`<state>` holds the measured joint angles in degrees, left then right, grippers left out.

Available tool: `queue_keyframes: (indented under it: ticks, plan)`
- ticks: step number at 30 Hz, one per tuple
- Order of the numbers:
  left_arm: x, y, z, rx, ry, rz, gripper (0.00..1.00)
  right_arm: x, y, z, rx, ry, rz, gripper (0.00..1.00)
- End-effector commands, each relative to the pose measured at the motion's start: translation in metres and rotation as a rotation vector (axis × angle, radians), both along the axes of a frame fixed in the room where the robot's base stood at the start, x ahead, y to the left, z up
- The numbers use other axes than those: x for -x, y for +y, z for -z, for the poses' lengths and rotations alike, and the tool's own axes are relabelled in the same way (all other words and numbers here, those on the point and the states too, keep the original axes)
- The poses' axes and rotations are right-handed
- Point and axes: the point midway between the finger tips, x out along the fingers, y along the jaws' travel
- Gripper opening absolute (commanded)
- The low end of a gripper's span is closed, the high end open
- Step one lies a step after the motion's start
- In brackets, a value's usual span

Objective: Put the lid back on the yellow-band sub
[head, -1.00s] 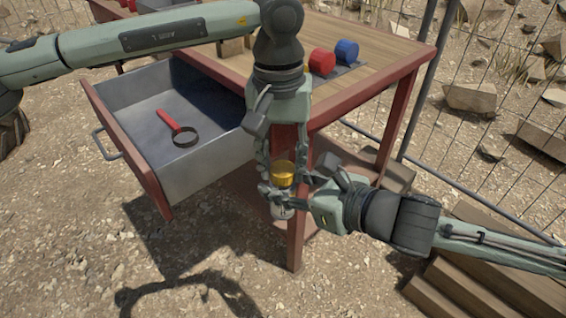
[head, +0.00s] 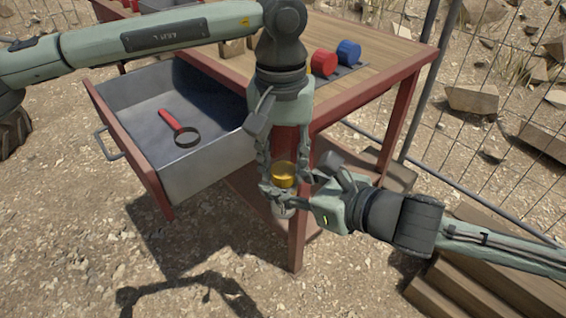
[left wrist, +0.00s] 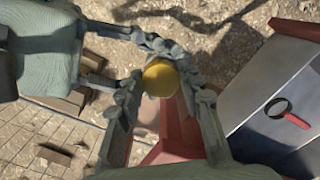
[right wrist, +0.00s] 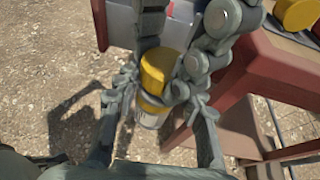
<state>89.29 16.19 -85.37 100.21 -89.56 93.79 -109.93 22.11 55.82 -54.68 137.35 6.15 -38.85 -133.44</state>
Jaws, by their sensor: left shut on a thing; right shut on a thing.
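The sub is a small pale cylinder (head: 283,210) with a yellow band (right wrist: 150,104), held upright in the air by the table's front leg. My right gripper (head: 283,198) is shut on it from the right side. The yellow lid (head: 284,172) is at the top of the sub, and it also shows in the left wrist view (left wrist: 160,78). My left gripper (head: 285,182) points down from above and is shut on the lid. In the right wrist view the lid looks in line with the body, slightly tilted in the picture; fingers hide the seam, so I cannot tell whether it is seated.
The wooden table (head: 385,62) with red edges is close behind the grippers. A red cylinder (head: 323,63), a blue cylinder (head: 348,52) and a yellow piece (right wrist: 297,12) are on it. The open drawer (head: 120,85) holds a red-handled magnifier (head: 180,128). Wooden steps (head: 480,270) stand at lower right.

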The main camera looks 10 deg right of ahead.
Motion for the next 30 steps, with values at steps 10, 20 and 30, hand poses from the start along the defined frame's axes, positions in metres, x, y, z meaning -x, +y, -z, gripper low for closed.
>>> queue_keyframes:
  ticks: [10,20,30]
  plan:
    - [-0.0003,-0.0006,-0.0023,0.0,0.0,0.455,0.13,-0.0003,-0.0012,0.0028,0.003,0.007,0.004,0.0]
    - [-0.0011,-0.0005,-0.0038,-0.004,-0.003,0.853,0.13,0.0001,-0.0021,0.0061,0.007,0.014,0.006,0.0]
    - [-0.0012,-0.0011,-0.0046,-0.003,-0.005,0.855,0.47,0.0005,-0.0027,0.0083,0.009,0.019,0.008,0.0]
